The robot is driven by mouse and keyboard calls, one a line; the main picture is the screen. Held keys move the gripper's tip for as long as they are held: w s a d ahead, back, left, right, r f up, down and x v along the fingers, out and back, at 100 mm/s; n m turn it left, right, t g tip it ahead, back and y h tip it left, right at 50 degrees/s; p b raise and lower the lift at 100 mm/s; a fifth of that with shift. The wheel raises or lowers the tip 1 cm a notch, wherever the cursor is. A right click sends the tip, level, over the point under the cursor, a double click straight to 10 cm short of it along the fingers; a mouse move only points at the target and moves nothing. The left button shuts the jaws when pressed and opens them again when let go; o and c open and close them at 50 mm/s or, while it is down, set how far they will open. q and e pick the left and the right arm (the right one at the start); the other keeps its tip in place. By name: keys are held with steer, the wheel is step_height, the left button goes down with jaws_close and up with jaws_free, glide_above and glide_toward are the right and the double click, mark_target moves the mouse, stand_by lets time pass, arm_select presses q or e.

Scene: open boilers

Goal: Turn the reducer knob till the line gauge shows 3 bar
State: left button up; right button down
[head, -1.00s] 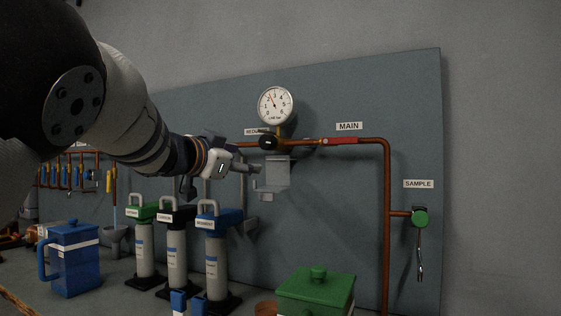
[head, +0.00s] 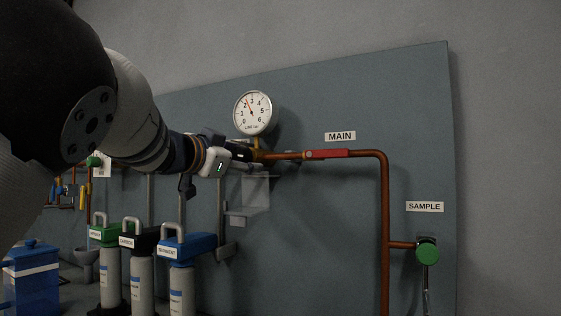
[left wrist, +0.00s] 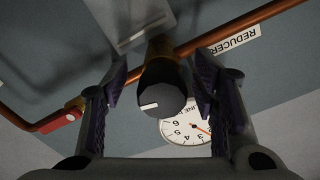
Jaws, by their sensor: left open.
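The reducer knob (left wrist: 162,88) is dark with a grey face and a white pointer mark, on the copper pipe. In the left wrist view it lies between the two fingers of my left gripper (left wrist: 161,74), which is open, with a gap on each side. In the head view my left gripper (head: 238,164) is at the knob (head: 240,151) and partly covers it. The line gauge (head: 253,113) is above; its red needle points up and left, between about 2 and 3. The gauge (left wrist: 188,128) appears upside down in the left wrist view. My right gripper is not in view.
A red-sleeved valve (head: 325,154) is on the pipe right of the knob, under the MAIN label (head: 340,136). A green sample knob (head: 428,253) is at lower right. Several filter canisters (head: 181,246) and a blue jug (head: 35,270) stand below left.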

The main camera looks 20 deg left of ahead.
arm_select(q)
steer(key=shift+s+a+r, duration=0.1)
steer(key=shift+s+r, duration=0.1)
steer(key=shift+s, duration=0.35)
steer(key=c, duration=1.2)
steer(key=shift+o, duration=0.2)
steer(key=m, duration=0.4)
steer(key=shift+a+m, duration=0.1)
steer(key=shift+m, duration=0.3)
steer(key=shift+r+m, duration=0.15)
steer(key=shift+m, duration=0.95)
steer(key=shift+r+m, duration=0.1)
steer(key=shift+m, duration=1)
steer(key=shift+a, duration=0.1)
